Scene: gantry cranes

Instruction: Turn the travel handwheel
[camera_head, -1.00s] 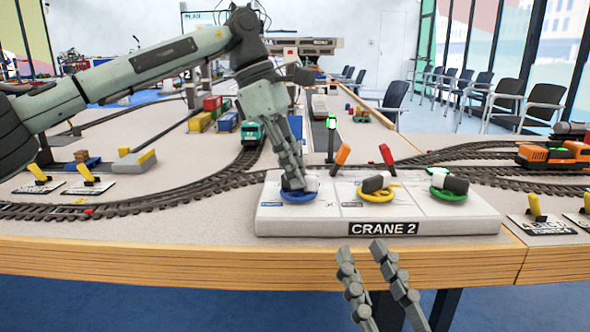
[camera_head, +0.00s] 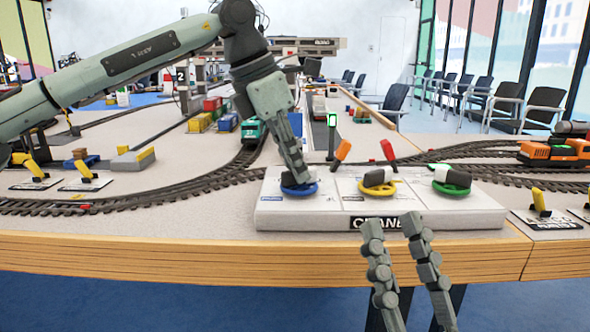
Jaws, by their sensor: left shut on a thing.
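A white control panel (camera_head: 285,218) marked CRANE stands at the table's front edge with three handwheels: blue (camera_head: 311,190), yellow (camera_head: 391,188) and green (camera_head: 462,190). I cannot read which is the travel wheel. My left gripper (camera_head: 297,180) reaches down from above and is shut on the blue handwheel's grip, with a dark end showing at its left. The fingers hide the rest of the grip. The yellow and green wheels have dark-and-white grips and nothing touches them. My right gripper (camera_head: 392,224) is open and empty, in front of the panel, covering part of its label.
An orange lever (camera_head: 342,150) and a red lever (camera_head: 388,149) stand behind the wheels, beside a signal post (camera_head: 332,138). Model tracks, a teal locomotive (camera_head: 252,130) and an orange locomotive (camera_head: 555,152) lie around the panel. A gantry crane (camera_head: 315,46) stands farther back.

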